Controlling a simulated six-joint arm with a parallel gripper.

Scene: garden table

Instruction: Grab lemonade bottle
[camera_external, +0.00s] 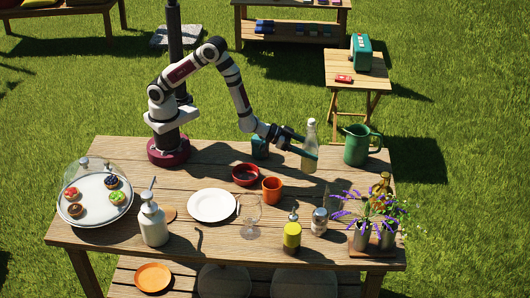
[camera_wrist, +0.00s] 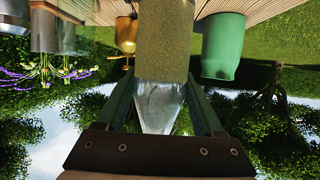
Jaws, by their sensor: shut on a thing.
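The lemonade bottle (camera_external: 310,150) is a clear glass bottle with a pale yellowish body. It is upright at the back right of the wooden table (camera_external: 215,155). My gripper (camera_external: 306,151) reaches it from the left and is shut on it. In the wrist view the bottle (camera_wrist: 165,50) appears upside down between my two green fingers (camera_wrist: 160,95), its clear neck toward the palm. I cannot tell whether its base touches the table.
A teal cup (camera_external: 260,147) is under my forearm. A red bowl (camera_external: 245,174) and an orange cup (camera_external: 271,190) are in front. A flower pot (camera_external: 361,237) stands at the front right.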

